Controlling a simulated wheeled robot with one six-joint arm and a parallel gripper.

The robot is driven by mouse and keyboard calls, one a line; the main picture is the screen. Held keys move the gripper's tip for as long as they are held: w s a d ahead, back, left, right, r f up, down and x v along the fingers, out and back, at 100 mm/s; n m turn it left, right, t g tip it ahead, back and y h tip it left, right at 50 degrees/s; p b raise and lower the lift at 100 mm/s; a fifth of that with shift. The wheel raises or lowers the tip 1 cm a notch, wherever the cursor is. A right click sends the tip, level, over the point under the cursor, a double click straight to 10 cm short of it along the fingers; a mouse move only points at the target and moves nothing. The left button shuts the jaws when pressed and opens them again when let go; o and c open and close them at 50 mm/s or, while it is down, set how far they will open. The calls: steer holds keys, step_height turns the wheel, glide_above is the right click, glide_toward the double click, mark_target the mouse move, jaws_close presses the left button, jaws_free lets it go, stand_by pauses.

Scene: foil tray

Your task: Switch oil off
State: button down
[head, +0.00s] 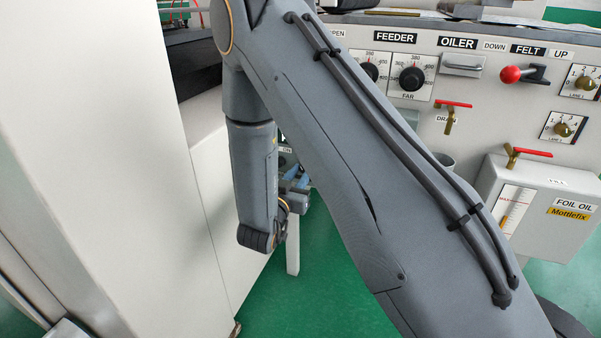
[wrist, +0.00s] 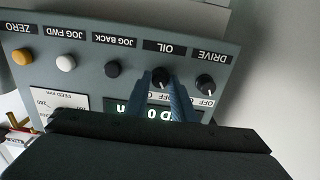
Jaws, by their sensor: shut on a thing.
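The black OIL knob (wrist: 160,74) sits on a grey control panel, which appears upside down in the wrist view. Its OIL label (wrist: 164,48) is beside it, and a partly covered OFF label (wrist: 172,99) shows on the other side. My gripper (wrist: 160,80) has its two blue fingers on either side of this knob and is shut on it. The fingers partly cover the knob, and I cannot tell clearly which way it points. In the head view my arm hides most of the panel; only a bit of my gripper (head: 296,184) shows behind it.
Close beside the OIL knob is the DRIVE knob (wrist: 205,83). The JOG BACK button (wrist: 112,69), white JOG FWD button (wrist: 66,63) and yellow ZERO button (wrist: 22,57) line the same panel. A large pale cabinet (head: 90,130) stands at the left in the head view.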

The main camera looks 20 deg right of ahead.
steer(key=c, duration=1.5)
jaws_free()
steer(key=shift+p+v, duration=0.35)
steer(key=shift+v, duration=3.55)
